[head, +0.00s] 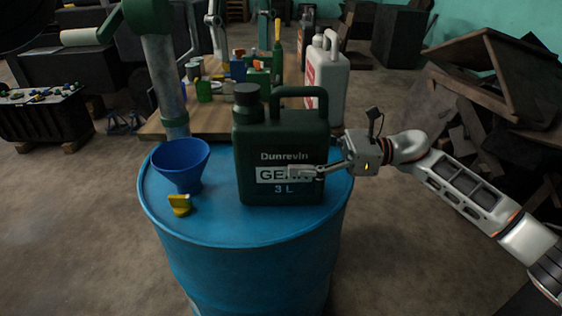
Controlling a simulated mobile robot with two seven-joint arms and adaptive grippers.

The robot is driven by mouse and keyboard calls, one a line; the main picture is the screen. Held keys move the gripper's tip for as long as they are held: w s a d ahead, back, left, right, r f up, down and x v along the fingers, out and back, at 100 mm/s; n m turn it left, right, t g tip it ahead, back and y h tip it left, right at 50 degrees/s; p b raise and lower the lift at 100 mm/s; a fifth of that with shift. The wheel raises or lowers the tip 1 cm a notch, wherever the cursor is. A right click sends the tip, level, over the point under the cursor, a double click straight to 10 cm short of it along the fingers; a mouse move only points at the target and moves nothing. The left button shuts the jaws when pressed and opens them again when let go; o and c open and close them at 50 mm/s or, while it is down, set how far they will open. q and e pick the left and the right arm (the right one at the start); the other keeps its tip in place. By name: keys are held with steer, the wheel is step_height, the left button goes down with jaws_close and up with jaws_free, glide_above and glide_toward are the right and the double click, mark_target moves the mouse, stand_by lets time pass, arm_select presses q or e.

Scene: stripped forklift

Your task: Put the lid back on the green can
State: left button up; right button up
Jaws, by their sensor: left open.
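The green can (280,145) stands upright on the blue drum (240,230), its label facing me. A dark round lid (247,95) shows at the top of its neck, at the left of the handle; I cannot tell whether it is fastened. My right gripper (306,171) reaches in from the right, its fingers in front of the label's right part. Whether the fingers touch the can is unclear, and so is their opening. My left gripper is out of view.
A blue funnel (181,165) and a small yellow piece (180,205) are on the drum at left. A grey post (163,80) rises behind the funnel. Behind the can, a wooden table (213,118) carries a white jug (327,80) and small items. Scrap (500,90) is piled at right.

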stand_by(0.3)
steer(key=d, duration=1.2)
steer(key=shift+w, duration=0.1)
